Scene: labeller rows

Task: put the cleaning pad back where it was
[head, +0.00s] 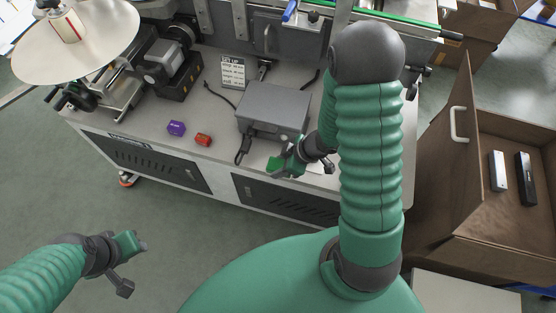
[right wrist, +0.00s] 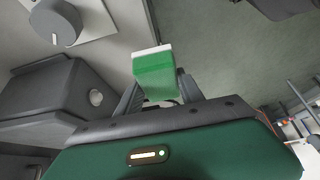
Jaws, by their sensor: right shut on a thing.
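The cleaning pad (right wrist: 153,72) is a green block with a white far edge. In the right wrist view it sticks out from between the dark fingers of my right gripper (right wrist: 160,92), which is shut on it. In the head view my right gripper (head: 287,161) is over the front edge of the machine's worktop, just in front of the grey box. Part of the pad (head: 274,164) shows there as a small green patch. My left gripper (head: 142,243) is at the lower left, over the floor and away from the machine; its fingers are too small to judge.
A purple block (head: 176,128) and a red block (head: 203,140) lie on the worktop (head: 213,118). A grey box (head: 273,109) with cables and a small sign (head: 233,72) stand behind. At right, an open brown box (head: 485,225) holds a white and a black item.

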